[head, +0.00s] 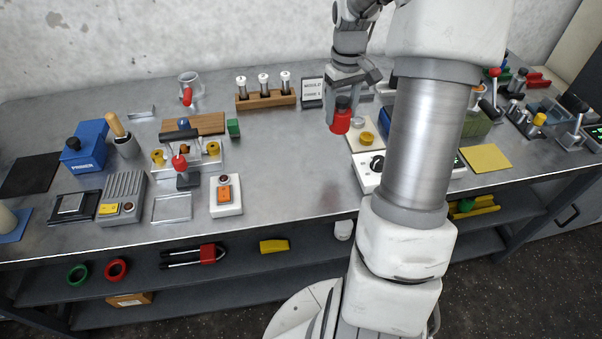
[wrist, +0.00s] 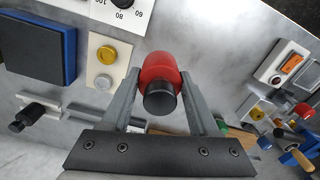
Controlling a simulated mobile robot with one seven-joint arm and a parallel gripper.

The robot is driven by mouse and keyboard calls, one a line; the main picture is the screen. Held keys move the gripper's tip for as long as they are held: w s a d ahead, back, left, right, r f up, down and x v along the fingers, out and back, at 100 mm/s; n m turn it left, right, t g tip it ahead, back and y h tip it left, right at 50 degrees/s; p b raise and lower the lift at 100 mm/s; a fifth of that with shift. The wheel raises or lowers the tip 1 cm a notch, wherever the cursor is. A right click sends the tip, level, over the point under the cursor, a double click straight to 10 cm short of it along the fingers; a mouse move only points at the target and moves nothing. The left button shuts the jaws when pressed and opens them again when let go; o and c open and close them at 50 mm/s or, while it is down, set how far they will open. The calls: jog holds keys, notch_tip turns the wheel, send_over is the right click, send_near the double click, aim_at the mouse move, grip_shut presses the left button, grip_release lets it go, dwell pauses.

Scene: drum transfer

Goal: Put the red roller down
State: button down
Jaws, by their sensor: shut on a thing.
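The red roller (head: 340,122) is a short red cylinder with a black end piece. My gripper (head: 345,98) is shut on it, with the red end pointing down in the head view. In the wrist view the roller (wrist: 160,68) sits between the two grey fingers of my gripper (wrist: 157,88), black end toward the camera. It is over the grey metal bench (head: 290,160), just left of a cream plate with a yellow knob. I cannot tell whether its lower end touches the bench.
The cream plate (head: 352,141) has a yellow and a grey knob. A white dial box (head: 368,170) stands in front of it, and a wooden rack with white-capped vials (head: 266,100) stands behind left. Bare bench lies left of the roller, up to a white switch box (head: 226,196).

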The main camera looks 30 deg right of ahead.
jog(key=shift+s+a+f+b, duration=0.25)
jog(key=shift+s+a+f, duration=0.15)
jog(key=shift+a+f, duration=1.4)
jog(key=shift+s+a+f+b, duration=0.2)
jog(key=shift+s+a+f, duration=0.25)
jog(key=shift+a+f, duration=1.35)
jog(key=shift+s+a+f+b, duration=0.25)
jog(key=shift+s+a+f, duration=0.15)
jog(key=shift+a+f, duration=1.35)
jog(key=shift+a+r, duration=0.1)
jog(key=shift+c, duration=0.7)
grip_release()
